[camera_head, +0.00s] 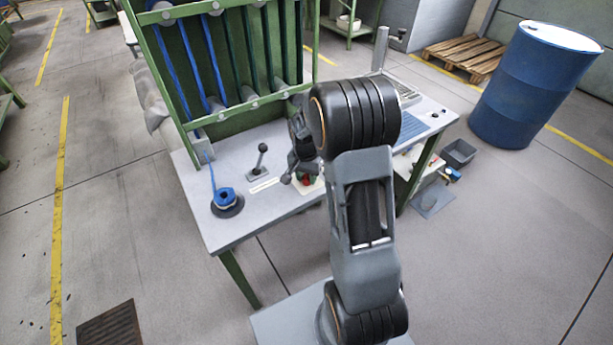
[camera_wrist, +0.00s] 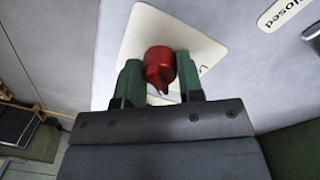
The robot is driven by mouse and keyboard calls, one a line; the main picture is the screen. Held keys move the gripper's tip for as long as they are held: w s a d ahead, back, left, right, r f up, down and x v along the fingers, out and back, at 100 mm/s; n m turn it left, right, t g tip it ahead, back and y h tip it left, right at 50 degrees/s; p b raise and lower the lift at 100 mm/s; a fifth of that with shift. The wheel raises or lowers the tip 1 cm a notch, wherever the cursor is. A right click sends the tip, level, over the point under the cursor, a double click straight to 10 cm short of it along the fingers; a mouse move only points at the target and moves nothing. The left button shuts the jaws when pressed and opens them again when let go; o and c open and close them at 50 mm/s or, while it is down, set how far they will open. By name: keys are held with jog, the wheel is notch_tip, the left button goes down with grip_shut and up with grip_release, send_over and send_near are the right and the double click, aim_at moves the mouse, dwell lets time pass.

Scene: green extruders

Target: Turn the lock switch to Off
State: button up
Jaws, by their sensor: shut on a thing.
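The lock switch is a red knob (camera_wrist: 159,68) on a pale plate (camera_wrist: 150,30) on the grey tabletop. In the wrist view it stands between the two green fingers of my gripper (camera_wrist: 160,82), which is shut on it. Lettering on the plate is partly hidden by the fingers, so I cannot read which position the knob points to. In the head view my gripper (camera_head: 303,178) is down at the table, and a bit of the red knob (camera_head: 306,181) shows beside it.
A black lever (camera_head: 259,160) stands left of the switch, near a label strip (camera_head: 265,185). A blue spool (camera_head: 226,198) sits at the table's left corner. The green rack (camera_head: 250,112) rises behind. A keyboard-like blue panel (camera_head: 424,133) and a blue barrel (camera_head: 532,85) are to the right.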

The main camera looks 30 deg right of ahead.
aim_at(305, 175)
jog(key=shift+m, duration=1.9)
jog(key=o, duration=0.9)
jog(key=r, duration=1.4)
jog(key=shift+w+a+p, duration=0.1)
jog(key=shift+w+p, duration=0.25)
jog(key=shift+p, duration=0.05)
jog(key=shift+f, duration=0.1)
